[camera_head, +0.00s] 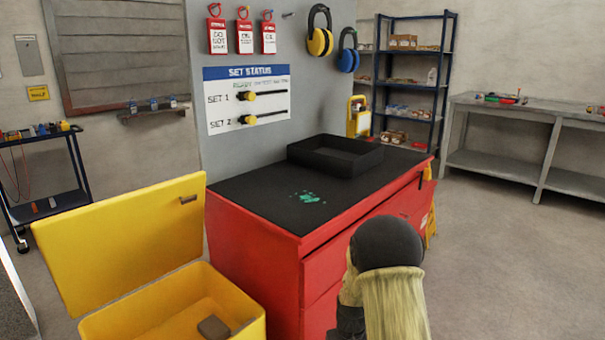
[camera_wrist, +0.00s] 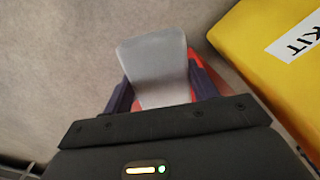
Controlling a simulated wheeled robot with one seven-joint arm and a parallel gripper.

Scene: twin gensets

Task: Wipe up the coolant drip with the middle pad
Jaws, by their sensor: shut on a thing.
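The coolant drip (camera_head: 308,197) is a small teal patch of spots on the black top of the red cabinet (camera_head: 255,265). In the wrist view my gripper (camera_wrist: 160,88) is shut on a pale grey pad (camera_wrist: 155,58), with a dark finger on each side of it. The pad sticks out past the fingertips, above the floor and beside a yellow box. Another grey pad (camera_head: 213,327) lies inside the open yellow kit box (camera_head: 175,305) in the head view. I cannot tell from these frames which pad I hold. My gripper is not clearly seen in the head view.
A black tray (camera_head: 335,157) stands at the back of the cabinet top, behind the drip. The kit's yellow lid (camera_head: 120,240) stands raised left of the cabinet. The kit's lettered side (camera_wrist: 285,60) is close on the right in the wrist view. The cabinet top around the drip is clear.

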